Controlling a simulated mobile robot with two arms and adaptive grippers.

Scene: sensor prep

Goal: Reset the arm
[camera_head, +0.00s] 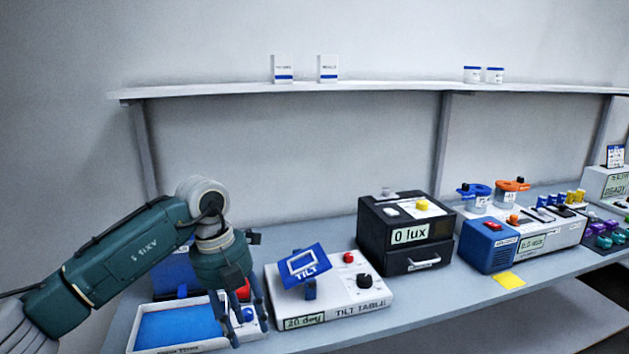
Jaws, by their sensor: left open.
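My left arm (130,252) comes in from the left, teal with light grey joints. My left gripper (246,318) points down, its fingers apart, over the right part of a white tray with a blue inside (172,326). A blue knob-like thing and a red thing show close beside the fingers, partly hidden by them. I cannot tell if the fingers touch anything. My right gripper is not in view.
Right of my gripper stands the white tilt table (345,295) with its blue tilted plate (303,264). Further right are the black lux box (403,233), a blue box (489,246) and a yellow pad (507,280). A shelf (380,87) runs above.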

